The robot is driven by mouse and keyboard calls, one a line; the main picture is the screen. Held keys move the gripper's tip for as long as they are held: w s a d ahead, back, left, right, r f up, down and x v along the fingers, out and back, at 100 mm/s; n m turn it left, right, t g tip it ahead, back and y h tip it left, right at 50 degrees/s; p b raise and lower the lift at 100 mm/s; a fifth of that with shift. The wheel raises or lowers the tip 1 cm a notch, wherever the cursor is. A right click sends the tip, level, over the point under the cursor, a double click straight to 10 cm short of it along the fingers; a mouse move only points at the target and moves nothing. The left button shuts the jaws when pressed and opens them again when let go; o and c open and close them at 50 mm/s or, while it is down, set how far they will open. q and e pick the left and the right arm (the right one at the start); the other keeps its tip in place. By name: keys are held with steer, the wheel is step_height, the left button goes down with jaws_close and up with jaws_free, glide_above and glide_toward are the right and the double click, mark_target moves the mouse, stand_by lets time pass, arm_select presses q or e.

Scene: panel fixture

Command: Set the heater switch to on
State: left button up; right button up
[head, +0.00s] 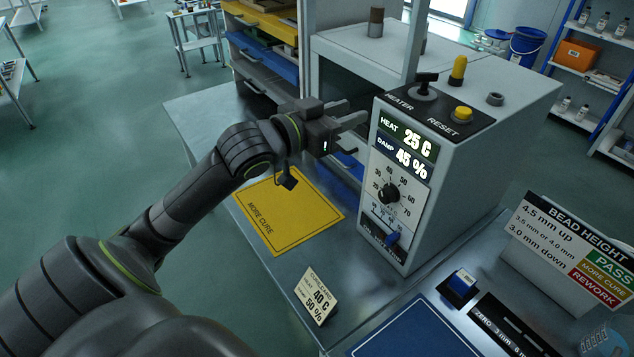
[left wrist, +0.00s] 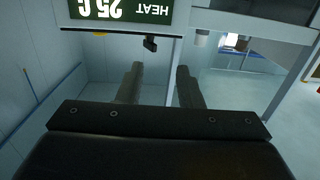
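The heater switch (head: 424,84) is a small black toggle on a round base, on the black top plate of the grey control box (head: 460,140), beside the word HEATER. Its lever stands up with a wide black tip; I cannot tell which position it is set to. The display (head: 408,146) reads HEAT 25 C and DAMP 45 %. My left gripper (head: 357,111) is open and empty, left of the box and apart from the switch. In the left wrist view, its fingers (left wrist: 159,80) are spread below a small black piece (left wrist: 150,44), which looks like the switch. My right gripper is not in view.
A yellow button (head: 463,113) marked RESET and a yellow-topped post (head: 458,70) stand near the switch. A yellow MORE CURE mat (head: 285,212) and cure card (head: 316,295) are on the bench.

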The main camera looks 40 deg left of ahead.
arm_select(q)
steer(key=s+a+f+n+g+y, duration=0.1)
steer(key=a+f+y, duration=0.1)
steer(key=f, duration=0.6)
steer(key=a+f+n+g+y, duration=0.1)
steer(key=a+f+g, duration=0.1)
steer(key=f, duration=0.7)
steer(key=shift+s+a+f+n+y, duration=0.2)
steer(key=shift+s+n+y, duration=0.1)
steer(key=shift+s+y, duration=0.1)
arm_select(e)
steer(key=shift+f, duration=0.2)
arm_select(q)
steer(key=shift+r, duration=0.1)
